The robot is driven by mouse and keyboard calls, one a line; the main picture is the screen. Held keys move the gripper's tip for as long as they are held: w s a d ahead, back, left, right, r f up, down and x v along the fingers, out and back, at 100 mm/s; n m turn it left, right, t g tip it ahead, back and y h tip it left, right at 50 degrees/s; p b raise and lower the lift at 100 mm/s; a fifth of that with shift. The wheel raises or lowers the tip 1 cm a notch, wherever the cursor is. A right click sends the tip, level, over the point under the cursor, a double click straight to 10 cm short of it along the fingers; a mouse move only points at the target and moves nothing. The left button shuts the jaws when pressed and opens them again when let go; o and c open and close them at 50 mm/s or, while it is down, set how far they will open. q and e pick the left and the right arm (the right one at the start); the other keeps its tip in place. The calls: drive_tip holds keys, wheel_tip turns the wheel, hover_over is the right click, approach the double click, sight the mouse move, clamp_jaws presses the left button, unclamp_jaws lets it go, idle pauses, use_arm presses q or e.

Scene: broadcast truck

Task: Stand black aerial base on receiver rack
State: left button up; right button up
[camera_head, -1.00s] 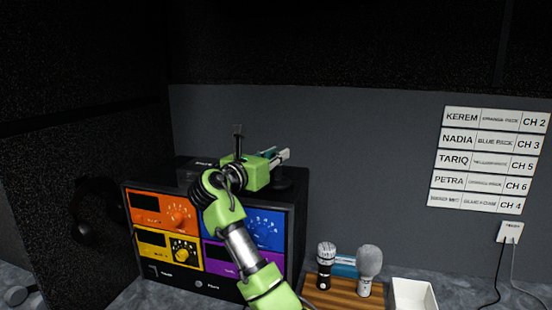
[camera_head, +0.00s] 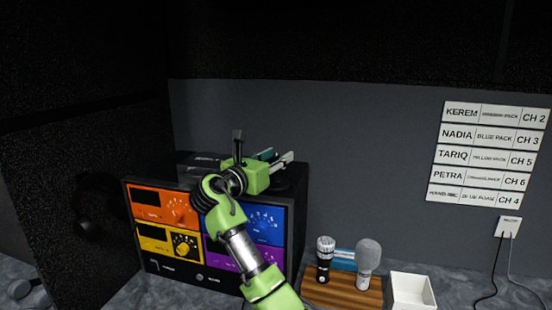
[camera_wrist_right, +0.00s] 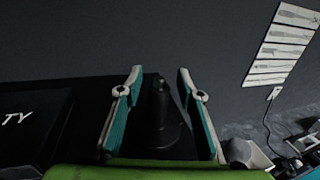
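The receiver rack (camera_head: 296,222) is a black cabinet with orange, blue, yellow and purple panels, standing at the left of the counter. My right gripper (camera_head: 279,157) is over the right part of its top. In the right wrist view its two teal-lined fingers (camera_wrist_right: 158,72) are spread apart. The black aerial base (camera_wrist_right: 158,118), a dark cone-like piece with a wider foot, stands upright between them, with a gap visible on each side. It appears to stand on the dark rack top. In the head view it is mostly hidden by the gripper and dark on dark. My left gripper is out of view.
A dark box with white letters (camera_wrist_right: 20,117) lies left of the gripper. Right of the rack, a wooden stand (camera_head: 340,292) holds two microphones (camera_head: 325,258), with a white tray (camera_head: 412,290) beside it. Name plates (camera_head: 488,155) and a socket (camera_head: 508,227) are on the wall.

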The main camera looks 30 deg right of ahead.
drive_tip(key=shift+s+a, duration=0.1)
drive_tip(key=shift+a, duration=0.25)
drive_tip(key=b+v, duration=0.4)
drive_tip(key=v, duration=0.7)
drive_tip(key=shift+s, duration=0.2)
drive_tip(key=shift+a, duration=0.1)
